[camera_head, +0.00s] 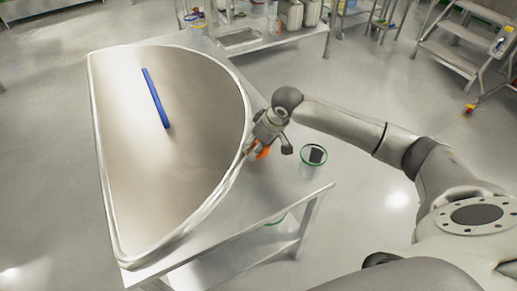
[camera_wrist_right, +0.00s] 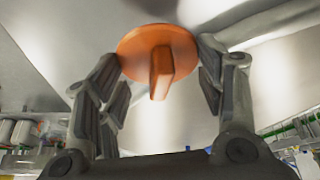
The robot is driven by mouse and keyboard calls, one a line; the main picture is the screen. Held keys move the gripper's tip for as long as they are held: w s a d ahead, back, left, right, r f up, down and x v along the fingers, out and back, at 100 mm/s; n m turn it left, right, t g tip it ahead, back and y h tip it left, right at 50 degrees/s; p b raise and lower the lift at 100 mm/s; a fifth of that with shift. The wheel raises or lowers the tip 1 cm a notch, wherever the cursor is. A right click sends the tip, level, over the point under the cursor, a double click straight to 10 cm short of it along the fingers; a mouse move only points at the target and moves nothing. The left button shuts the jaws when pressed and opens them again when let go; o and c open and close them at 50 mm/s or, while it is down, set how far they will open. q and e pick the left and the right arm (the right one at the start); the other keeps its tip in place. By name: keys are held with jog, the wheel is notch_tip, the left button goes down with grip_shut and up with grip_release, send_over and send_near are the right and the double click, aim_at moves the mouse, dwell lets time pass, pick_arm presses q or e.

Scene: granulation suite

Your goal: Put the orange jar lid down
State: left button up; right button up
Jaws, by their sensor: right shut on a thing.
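The orange jar lid (camera_wrist_right: 130,44) is a round disc with a block-like grip (camera_wrist_right: 160,75) across it, seen in the right wrist view. In the head view, the orange lid (camera_head: 264,153) shows partly behind the gripper (camera_head: 255,147), by the curved edge of the steel piece. I cannot tell whether the lid touches the table. My left gripper is in neither view.
A clear jar with a green rim (camera_head: 313,170) stands right of the gripper on the steel table (camera_head: 262,203). A large half-round steel piece (camera_head: 185,165) with a raised rim covers the left, with a blue bar (camera_head: 156,98) on it. Front tabletop is bare.

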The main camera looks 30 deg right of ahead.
jog(key=shift+f, duration=1.4)
jog(key=shift+a, duration=0.1)
jog(key=o, duration=0.9)
